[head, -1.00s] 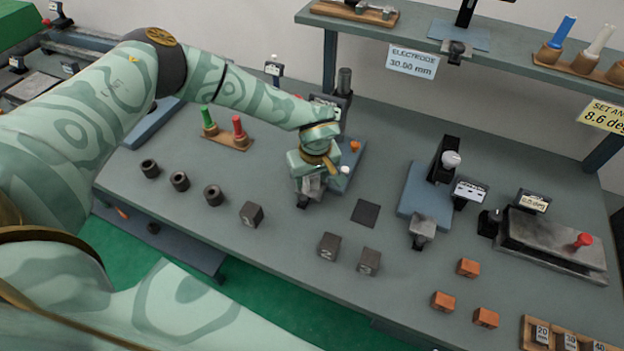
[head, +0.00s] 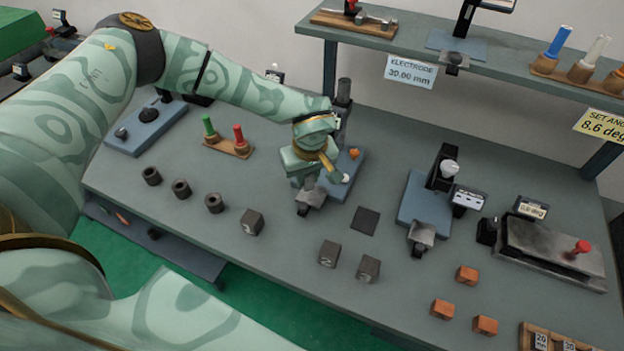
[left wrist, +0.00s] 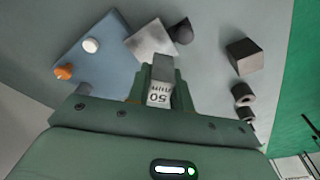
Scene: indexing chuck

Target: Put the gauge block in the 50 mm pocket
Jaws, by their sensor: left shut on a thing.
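The gauge block (left wrist: 159,92) is a small grey block with an upside-down 50 mm marking in the left wrist view. My left gripper (left wrist: 158,78) is shut on it. In the head view the left gripper (head: 307,188) is over the blue-based device at the middle of the bench, close to its metal plate (left wrist: 151,43); I cannot tell whether the block touches it. A wooden pocket rack (head: 526,336) is cut off at the lower right, with 20 and 30 labels showing. The 50 mm pocket is not in view. My right gripper is not in view.
Dark numbered cubes (head: 329,254) and a flat dark square (head: 365,221) lie right of the gripper. Orange blocks (head: 467,275) and a second blue-based device (head: 420,200) stand farther right. Dark rings (head: 182,188) lie at left. A raised shelf (head: 490,65) spans the back.

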